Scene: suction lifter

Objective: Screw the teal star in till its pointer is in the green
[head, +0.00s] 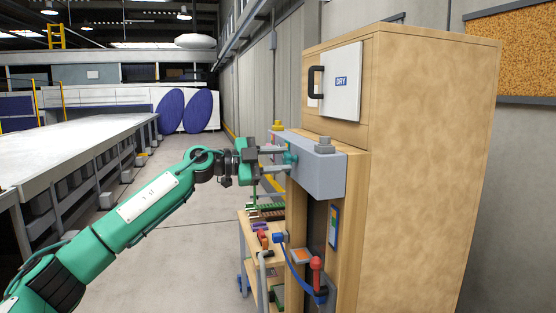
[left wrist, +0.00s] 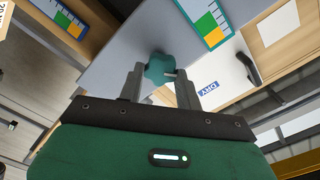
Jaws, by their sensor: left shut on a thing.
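The teal star (left wrist: 158,68) is a lobed knob on the grey face of a box (head: 318,172) fixed to the wooden cabinet. In the head view the star (head: 291,157) shows partly, at the fingertips. My left gripper (head: 273,159) reaches it from the left. In the left wrist view my left gripper (left wrist: 160,73) has one finger on each side of the star and is shut on it. A small grey stub shows at the star's right side; I cannot tell whether it is the pointer. A scale with green, yellow and white parts (left wrist: 208,24) lies above right of the star.
A second coloured scale (left wrist: 66,17) shows at the upper left of the wrist view. The tall wooden cabinet (head: 430,150) has a door marked DRY (head: 342,82). Below the box hangs a red-handled tool (head: 316,271) with a blue hose. A wooden cart (head: 256,252) stands beside it.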

